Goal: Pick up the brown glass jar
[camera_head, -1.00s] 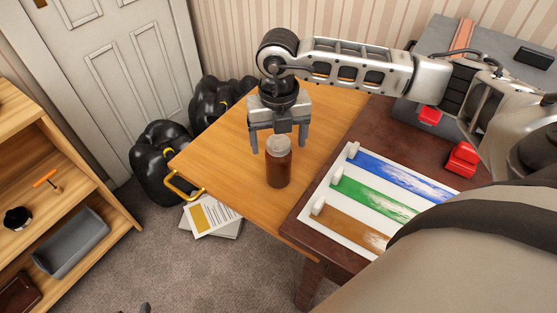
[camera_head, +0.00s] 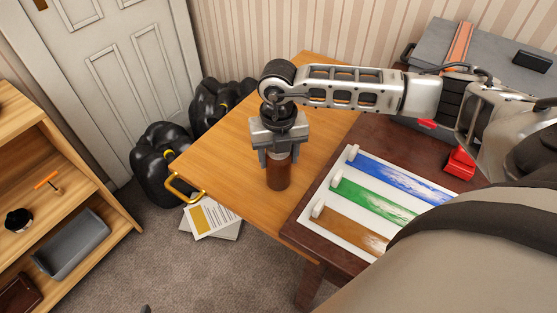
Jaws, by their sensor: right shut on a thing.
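The brown glass jar (camera_head: 278,175) stands upright on the light wooden leaf (camera_head: 225,150) of the table. My right gripper (camera_head: 278,158) points straight down over it from above. Its two fingers are shut on the upper part of the jar, one on each side. The jar's grey lid is mostly hidden behind the gripper. My left gripper is not in the view.
Right of the jar, a white board (camera_head: 345,207) with blue, green and brown paint strips lies on the dark table (camera_head: 395,140). A red object (camera_head: 460,163) sits behind it. Black bags (camera_head: 160,165) and papers (camera_head: 212,218) lie on the floor. A wooden shelf (camera_head: 112,215) stands at left.

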